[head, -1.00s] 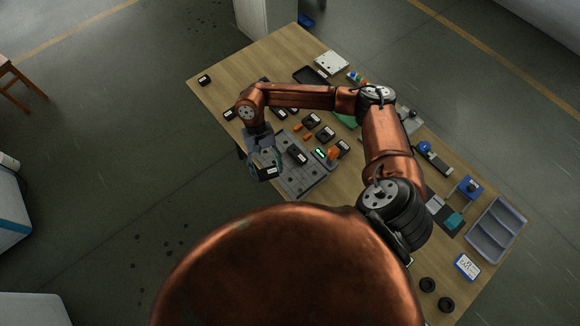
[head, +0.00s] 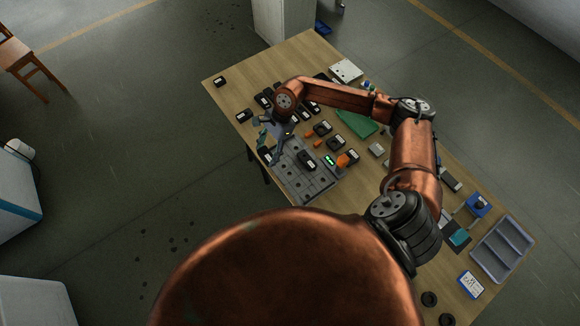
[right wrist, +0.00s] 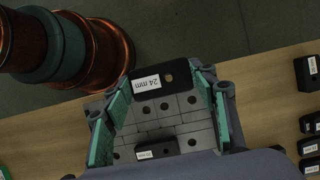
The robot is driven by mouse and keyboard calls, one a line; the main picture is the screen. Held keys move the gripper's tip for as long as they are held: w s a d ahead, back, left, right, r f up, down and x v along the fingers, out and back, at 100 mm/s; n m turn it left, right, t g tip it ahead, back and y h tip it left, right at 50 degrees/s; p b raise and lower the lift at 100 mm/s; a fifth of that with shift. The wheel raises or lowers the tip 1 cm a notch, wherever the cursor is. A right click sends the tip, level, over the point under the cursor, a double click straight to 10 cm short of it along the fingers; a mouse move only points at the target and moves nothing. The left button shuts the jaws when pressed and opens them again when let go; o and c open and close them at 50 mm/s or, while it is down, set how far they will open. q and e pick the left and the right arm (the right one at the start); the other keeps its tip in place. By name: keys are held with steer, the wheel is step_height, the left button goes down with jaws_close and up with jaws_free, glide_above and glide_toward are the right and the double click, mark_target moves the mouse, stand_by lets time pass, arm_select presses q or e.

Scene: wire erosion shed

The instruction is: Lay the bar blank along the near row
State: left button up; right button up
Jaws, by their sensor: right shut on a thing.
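The bar blank, a black block (right wrist: 153,81) labelled "24 mm", is held between the fingertips of my right gripper (right wrist: 160,88) in the right wrist view. In the head view my right gripper (head: 271,150) is over the left end of the grey plate with holes (head: 316,187), and its fingers partly hide the bar. The plate shows below the bar in the right wrist view (right wrist: 185,128). Another black labelled block (head: 306,159) sits on the plate and also shows in the right wrist view (right wrist: 157,149). Whether the bar touches the plate, I cannot tell. My left gripper is not in view.
Several black labelled blocks lie beyond the plate on the wooden table (head: 232,92). An orange piece (head: 342,160) is at the plate's right side. A green mat (head: 357,122) and a grey compartment tray (head: 502,249) lie farther right. The table's near edge runs close to the plate.

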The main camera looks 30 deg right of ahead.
steer(key=s+d+f, duration=0.1)
steer(key=s+d+f+p, duration=0.1)
steer(key=d+f, duration=0.1)
steer(key=s+d+f, duration=0.2)
steer(key=shift+d+f, duration=0.15)
steer(key=shift+f, duration=0.1)
steer(key=shift+s+d+f, duration=0.3)
steer(key=shift+d+f, duration=0.1)
steer(key=shift+f, duration=0.25)
step_height(320, 180, down, 3)
steer(key=shift+s+d+p, duration=0.15)
steer(key=shift+p, duration=0.55)
steer(key=shift+f, duration=0.25)
steer(key=shift+f, duration=0.1)
steer(key=shift+f+b, duration=0.2)
steer(key=shift+b, duration=0.2)
steer(key=o, duration=1.2)
steer(key=shift+f, duration=0.15)
steer(key=o, duration=0.5)
